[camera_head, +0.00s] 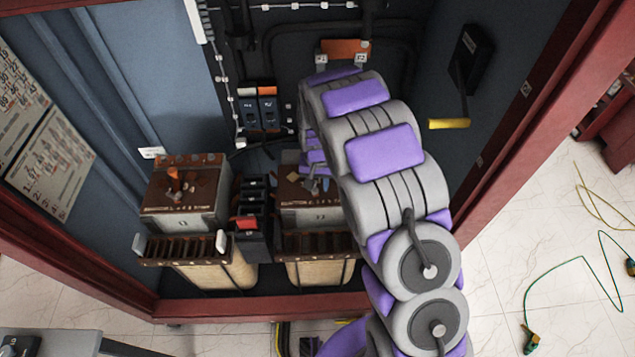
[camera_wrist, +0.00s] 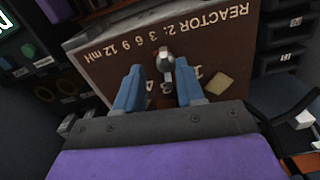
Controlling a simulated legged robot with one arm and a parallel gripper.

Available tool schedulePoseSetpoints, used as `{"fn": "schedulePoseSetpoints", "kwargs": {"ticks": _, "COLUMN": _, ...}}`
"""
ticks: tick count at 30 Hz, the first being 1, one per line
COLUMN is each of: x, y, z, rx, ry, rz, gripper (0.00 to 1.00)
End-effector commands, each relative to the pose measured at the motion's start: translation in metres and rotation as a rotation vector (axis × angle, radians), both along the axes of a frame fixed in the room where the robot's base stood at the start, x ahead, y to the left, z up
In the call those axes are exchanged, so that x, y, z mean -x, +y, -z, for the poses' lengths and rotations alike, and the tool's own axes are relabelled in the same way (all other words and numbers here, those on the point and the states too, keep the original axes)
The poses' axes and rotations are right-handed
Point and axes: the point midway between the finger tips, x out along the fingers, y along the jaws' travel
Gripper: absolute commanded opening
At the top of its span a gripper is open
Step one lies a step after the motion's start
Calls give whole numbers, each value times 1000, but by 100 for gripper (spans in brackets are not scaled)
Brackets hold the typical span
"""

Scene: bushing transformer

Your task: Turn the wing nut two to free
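In the wrist view, a small metal wing nut (camera_wrist: 166,64) sits on the brown top plate (camera_wrist: 110,62) of a box, below the upside-down words "REACTOR 2: 3 6 9 12 mH". My gripper (camera_wrist: 160,76) is open, with its two blue-grey fingers on either side of the nut. A gap shows at the left finger; I cannot tell whether the right finger touches it. Some print on the plate is hidden by the fingers. In the head view, this right-hand reactor (camera_head: 302,217) stands in the cabinet under my arm, and the nut is mostly hidden.
A similar reactor (camera_head: 187,205) with an orange-brown part on top stands to the left. A black switch block (camera_head: 252,212) sits between the two. A yellow-handled lever (camera_head: 449,123) sticks out at the right wall. The red cabinet frame (camera_head: 250,308) borders the opening.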

Motion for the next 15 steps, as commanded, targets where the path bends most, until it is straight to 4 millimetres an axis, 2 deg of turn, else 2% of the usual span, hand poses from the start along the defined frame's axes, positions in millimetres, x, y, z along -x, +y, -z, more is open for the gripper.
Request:
{"fn": "schedulePoseSetpoints", "kwargs": {"ticks": 1, "x": 1, "y": 0, "z": 0, "rx": 2, "ry": 1, "rz": -1, "gripper": 31}}
{"fn": "schedulePoseSetpoints", "kwargs": {"ticks": 10, "x": 1, "y": 1, "z": 0, "rx": 0, "ry": 3, "rz": 0, "gripper": 2}}
{"fn": "schedulePoseSetpoints", "kwargs": {"ticks": 15, "x": 1, "y": 1, "z": 1, "rx": 0, "ry": 4, "rz": -1, "gripper": 0}}
